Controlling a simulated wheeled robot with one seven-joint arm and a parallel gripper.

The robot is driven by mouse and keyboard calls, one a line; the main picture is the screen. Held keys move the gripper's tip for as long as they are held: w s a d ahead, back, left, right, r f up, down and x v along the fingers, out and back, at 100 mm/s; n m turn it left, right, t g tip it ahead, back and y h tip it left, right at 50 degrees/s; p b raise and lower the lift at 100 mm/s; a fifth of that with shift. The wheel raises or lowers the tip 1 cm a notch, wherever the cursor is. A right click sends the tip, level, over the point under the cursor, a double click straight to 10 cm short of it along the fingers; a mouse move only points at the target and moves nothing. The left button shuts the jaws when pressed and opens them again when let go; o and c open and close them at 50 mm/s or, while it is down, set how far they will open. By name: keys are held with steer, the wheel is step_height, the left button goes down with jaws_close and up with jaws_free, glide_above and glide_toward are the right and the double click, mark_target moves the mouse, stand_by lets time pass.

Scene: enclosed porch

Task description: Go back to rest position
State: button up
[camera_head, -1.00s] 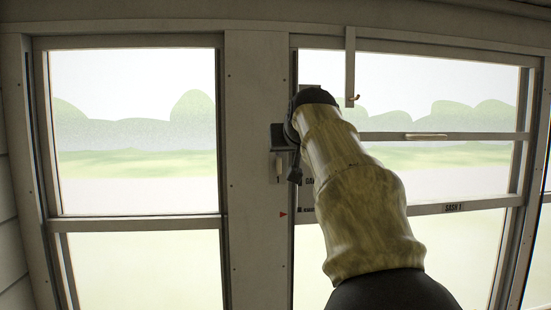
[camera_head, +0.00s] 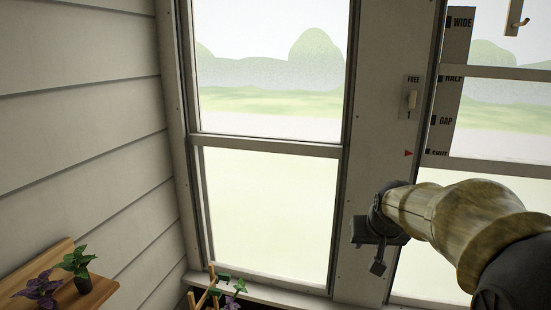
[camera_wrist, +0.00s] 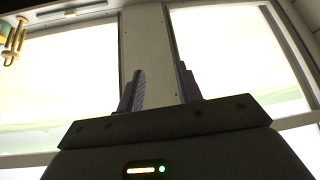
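My gripper (camera_head: 378,256) is at the lower right of the head view, in front of the post between the two windows and apart from it. In the wrist view my gripper (camera_wrist: 160,90) shows two fingers standing apart with nothing between them. Beyond the fingers are the pale post (camera_wrist: 146,40) and bright window panes. In the head view the switch plate (camera_head: 412,98), marked FREE at its top, is on the post above my gripper.
The left window (camera_head: 270,215) and a sash window with a scale marked WIDE, HALF, GAP and SHUT (camera_head: 447,100) face me. A wooden shelf (camera_head: 95,292) with potted plants (camera_head: 78,262) is at lower left. Another plant (camera_head: 232,284) stands below the left window.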

steer(key=s+a+f+g, duration=0.2)
steer(key=s+a+f, duration=0.1)
steer(key=s+f, duration=0.6)
steer(key=s+a+f+n+g+b, duration=0.1)
steer(key=s+a+f+g, duration=0.1)
steer(key=s+f, duration=0.7)
steer(key=shift+a+f+y, duration=0.4)
steer(key=shift+a+f, duration=0.15)
steer(key=shift+w, duration=0.1)
stand_by(0.4)
